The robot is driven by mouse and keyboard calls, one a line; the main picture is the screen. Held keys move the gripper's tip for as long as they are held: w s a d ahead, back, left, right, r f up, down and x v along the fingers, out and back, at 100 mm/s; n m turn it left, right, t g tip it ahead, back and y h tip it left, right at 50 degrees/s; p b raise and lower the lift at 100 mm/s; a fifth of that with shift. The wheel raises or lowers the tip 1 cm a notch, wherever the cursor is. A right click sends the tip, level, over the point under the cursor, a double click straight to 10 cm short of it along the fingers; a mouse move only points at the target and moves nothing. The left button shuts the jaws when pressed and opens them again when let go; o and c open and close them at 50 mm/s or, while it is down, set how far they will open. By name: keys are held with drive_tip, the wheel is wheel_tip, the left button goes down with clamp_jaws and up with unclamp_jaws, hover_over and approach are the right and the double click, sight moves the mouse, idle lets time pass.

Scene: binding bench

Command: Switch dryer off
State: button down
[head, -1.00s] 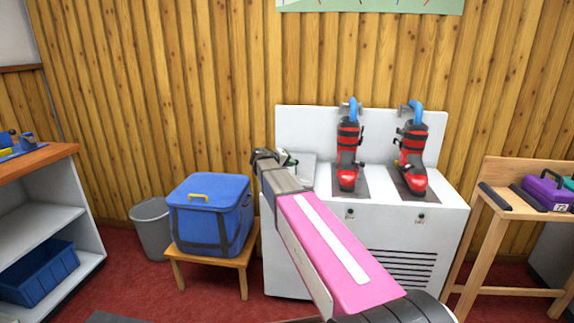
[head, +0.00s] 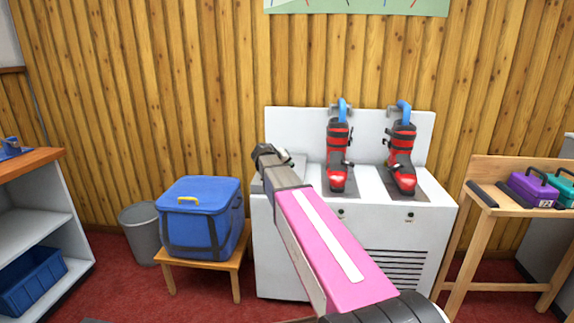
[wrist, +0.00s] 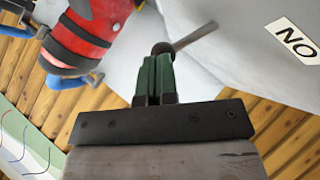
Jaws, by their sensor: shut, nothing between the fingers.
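The dryer (head: 285,235) is a white cabinet with a back panel, and two red and black boots (head: 338,160) (head: 401,165) stand on its top. My gripper (head: 268,152) is at the left end of its top, by a light grey raised box (head: 298,170). In the wrist view my green fingers (wrist: 154,78) are shut with nothing between them. A grey lever (wrist: 195,36) with a dark round end appears right at the fingertips; I cannot tell whether they touch. A label (wrist: 298,41) on the grey surface reads "NO" as pictured, apparently "ON" upside down.
A blue cooler box (head: 203,215) sits on a wooden stool left of the dryer, beside a grey bin (head: 140,230). A wooden table (head: 485,200) with purple (head: 533,187) and teal cases stands to the right. Blue hooks rise behind the boots.

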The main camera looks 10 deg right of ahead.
drive_tip(key=shift+r, duration=0.15)
drive_tip(key=shift+r, duration=0.7)
drive_tip(key=d+v, duration=0.1)
drive_tip(key=v, duration=1.2)
drive_tip(key=s+f+g+y, duration=0.3)
drive_tip(key=s+f+y, duration=0.2)
drive_tip(key=s+f, duration=0.8)
drive_tip(key=s+f+g+y, duration=0.3)
drive_tip(key=s+f, duration=1.1)
drive_tip(key=f, duration=0.6)
drive_tip(key=shift+d+f+g+y, duration=0.3)
drive_tip(key=shift+d+g+y, duration=0.1)
drive_tip(key=shift+y, duration=0.5)
